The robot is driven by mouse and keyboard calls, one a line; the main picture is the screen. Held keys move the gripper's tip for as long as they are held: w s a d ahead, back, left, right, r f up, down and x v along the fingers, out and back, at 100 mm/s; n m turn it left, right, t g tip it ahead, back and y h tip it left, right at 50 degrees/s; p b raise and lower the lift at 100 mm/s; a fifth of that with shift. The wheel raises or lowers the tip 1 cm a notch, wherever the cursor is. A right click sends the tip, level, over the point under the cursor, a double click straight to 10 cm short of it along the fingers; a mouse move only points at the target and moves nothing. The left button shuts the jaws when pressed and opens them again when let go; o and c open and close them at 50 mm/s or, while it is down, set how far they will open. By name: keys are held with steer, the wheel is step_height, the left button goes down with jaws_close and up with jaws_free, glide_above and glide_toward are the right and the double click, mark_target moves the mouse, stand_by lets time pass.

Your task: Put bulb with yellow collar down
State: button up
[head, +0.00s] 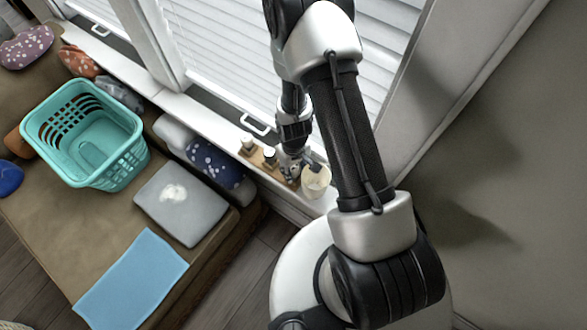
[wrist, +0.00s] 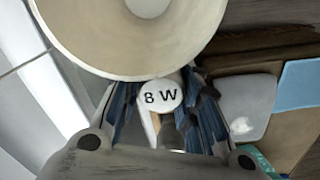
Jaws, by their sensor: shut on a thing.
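My gripper (head: 301,166) is low over the windowsill, beside a cream open-topped shade or cup (head: 316,181). In the wrist view its blue-dark fingers are closed on either side of a round white piece marked "8 W" (wrist: 160,97), which looks like the end of a bulb. Its collar is hidden, so I cannot tell the colour. The cream shade (wrist: 120,40) fills the top of the wrist view, with a white round part (wrist: 148,6) inside. A wooden holder (head: 257,158) with small pale-topped items on it stands left of my gripper.
The window blinds (head: 235,50) rise behind the sill (head: 190,110). Below lies a brown bench with a teal basket (head: 125,165), a grey cushion (head: 185,215), a blue cloth (head: 130,280) and several pillows. The wall is close at right.

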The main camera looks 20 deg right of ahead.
steer(key=shift+f, duration=0.25)
steer(key=o, duration=0.9)
steer(key=shift+r, duration=0.1)
steer(key=shift+o, duration=0.2)
